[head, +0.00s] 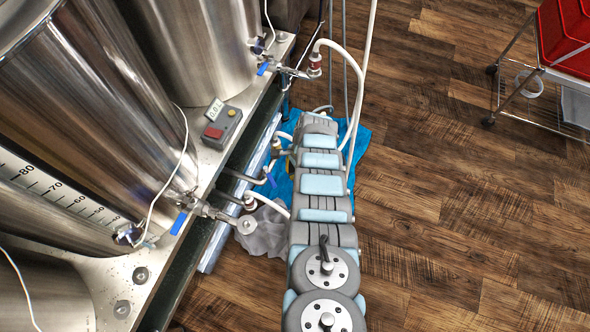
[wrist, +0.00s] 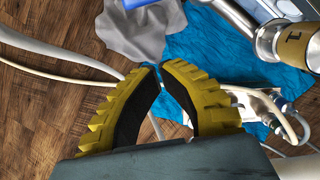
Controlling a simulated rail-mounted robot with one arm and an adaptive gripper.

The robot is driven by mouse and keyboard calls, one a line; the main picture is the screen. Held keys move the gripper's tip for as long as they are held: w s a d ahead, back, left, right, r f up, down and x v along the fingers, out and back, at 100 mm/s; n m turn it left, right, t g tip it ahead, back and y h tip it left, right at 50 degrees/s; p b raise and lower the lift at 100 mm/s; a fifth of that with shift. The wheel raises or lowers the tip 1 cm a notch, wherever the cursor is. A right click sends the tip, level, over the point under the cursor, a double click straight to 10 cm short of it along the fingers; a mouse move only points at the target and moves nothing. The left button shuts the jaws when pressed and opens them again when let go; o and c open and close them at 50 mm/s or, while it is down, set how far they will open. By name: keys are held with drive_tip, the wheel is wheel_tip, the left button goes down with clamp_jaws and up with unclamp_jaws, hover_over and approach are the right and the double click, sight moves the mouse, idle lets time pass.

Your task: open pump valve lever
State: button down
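Low beside the bench edge in the head view, a small blue lever (head: 270,179) sits on steel pipe fittings left of my arm. I take it for the pump valve lever, but cannot tell its setting. My gripper (wrist: 161,69) shows in the wrist view as two yellow ribbed fingers with black pads. The fingers are apart with a narrow gap at the tips and nothing between them. A steel fitting with hoses (wrist: 262,103) lies right of the fingers, and a steel pipe with a gold band (wrist: 292,45) is at upper right. In the head view my arm hides the gripper.
Steel kettles (head: 90,95) stand on a bench (head: 216,160) at left, with blue-handled taps (head: 180,222). A blue cloth (head: 359,140) and grey cloth (head: 266,234) lie by the bench. A white hose (head: 362,80) rises near my arm.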

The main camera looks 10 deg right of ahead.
sight(271, 180)
drive_tip(key=shift+s+a+f+p, duration=0.15)
drive_tip(key=shift+s+a+p, duration=0.2)
drive_tip(key=shift+a, duration=0.3)
drive_tip(key=shift+s+a+f+p, duration=0.1)
drive_tip(key=shift+a+p, duration=0.3)
drive_tip(key=shift+a, duration=0.25)
drive_tip(key=shift+s+a+f+p, duration=0.15)
drive_tip(key=shift+s+a+p, duration=0.2)
drive_tip(key=shift+a, duration=0.3)
